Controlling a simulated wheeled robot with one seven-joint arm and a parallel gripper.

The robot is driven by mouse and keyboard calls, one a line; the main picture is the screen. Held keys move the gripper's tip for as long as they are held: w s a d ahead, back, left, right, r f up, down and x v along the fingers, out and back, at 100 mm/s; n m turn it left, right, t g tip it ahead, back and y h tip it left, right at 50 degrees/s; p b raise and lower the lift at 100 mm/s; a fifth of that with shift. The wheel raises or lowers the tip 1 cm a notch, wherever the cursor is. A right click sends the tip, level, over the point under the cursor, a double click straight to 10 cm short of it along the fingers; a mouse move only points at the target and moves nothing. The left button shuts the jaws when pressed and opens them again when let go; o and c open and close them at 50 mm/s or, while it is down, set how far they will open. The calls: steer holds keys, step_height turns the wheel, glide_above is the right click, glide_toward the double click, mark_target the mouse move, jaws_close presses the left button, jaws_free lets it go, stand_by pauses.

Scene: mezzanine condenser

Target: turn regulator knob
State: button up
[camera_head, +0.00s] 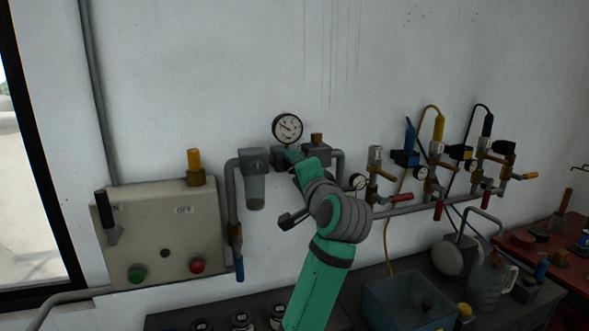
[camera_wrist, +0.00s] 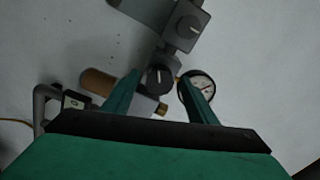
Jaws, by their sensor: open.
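The regulator knob (camera_wrist: 158,79) is a dark round knob with a pale line across its face. In the wrist view it lies between my two green fingers. My gripper (camera_wrist: 160,76) is open, with one finger on each side of the knob; I cannot tell whether either touches it. In the head view my gripper (camera_head: 294,166) reaches up to the wall regulator, beside the filter bowl, and my arm hides the knob. A round white gauge (camera_head: 287,128) sits just above; it also shows in the wrist view (camera_wrist: 197,88), right of the knob.
A grey filter unit (camera_head: 255,180) hangs left of the regulator. A beige control box (camera_head: 160,236) with red and green buttons is further left. Pipes, valves and small gauges (camera_head: 420,173) run along the wall at right. A bench with a blue bin (camera_head: 405,300) lies below.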

steer(key=v, duration=1)
